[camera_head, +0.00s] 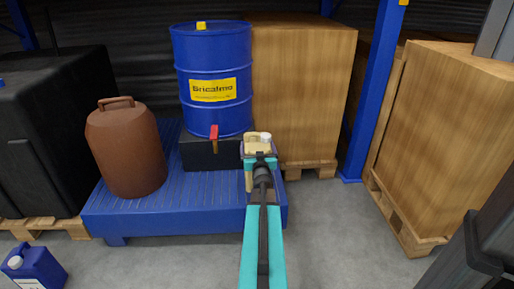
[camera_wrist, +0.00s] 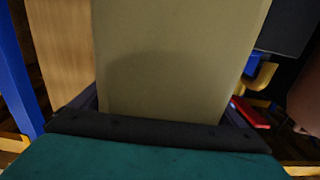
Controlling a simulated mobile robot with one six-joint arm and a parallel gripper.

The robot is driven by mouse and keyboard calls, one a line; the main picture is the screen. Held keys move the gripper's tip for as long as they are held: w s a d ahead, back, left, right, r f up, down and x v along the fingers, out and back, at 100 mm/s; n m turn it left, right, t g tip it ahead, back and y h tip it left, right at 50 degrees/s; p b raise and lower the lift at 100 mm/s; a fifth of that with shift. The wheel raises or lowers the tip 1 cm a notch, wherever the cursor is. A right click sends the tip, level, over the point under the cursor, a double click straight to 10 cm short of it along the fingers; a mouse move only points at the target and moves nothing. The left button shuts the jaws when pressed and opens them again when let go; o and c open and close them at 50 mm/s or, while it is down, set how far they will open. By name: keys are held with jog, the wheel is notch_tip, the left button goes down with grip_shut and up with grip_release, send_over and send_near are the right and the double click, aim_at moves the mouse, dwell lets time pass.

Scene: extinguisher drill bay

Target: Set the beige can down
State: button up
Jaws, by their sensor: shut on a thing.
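The beige can (camera_head: 259,146) shows just beyond the end of my arm in the head view, in front of the black block under the blue drum. In the wrist view the can (camera_wrist: 175,55) fills the middle, close to the camera. My gripper (camera_head: 259,160) is shut on it; the fingertips are largely hidden by the can and my wrist. The can's underside is hidden, so I cannot tell whether it touches anything.
A blue drum (camera_head: 213,115) with a red-handled tap (camera_head: 214,132) stands on a black block (camera_head: 200,155) on the blue spill pallet (camera_head: 170,221). A brown jug (camera_head: 127,150) stands left. Wooden crates (camera_head: 300,90) stand behind and right. Grey floor (camera_head: 340,230) is clear at front right.

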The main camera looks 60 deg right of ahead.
jog(key=shift+f+b, duration=0.85)
jog(key=shift+f, duration=1.2)
jog(key=o, duration=1.7)
jog(key=shift+f, duration=0.3)
jog(key=shift+o, duration=0.3)
jog(key=shift+r, duration=0.2)
jog(key=p+v, duration=0.3)
jog(key=v, duration=0.6)
jog(key=shift+s+a+p, duration=0.2)
jog(key=shift+p, duration=0.15)
jog(key=shift+a+r+p, duration=0.1)
jog(key=shift+p, duration=0.2)
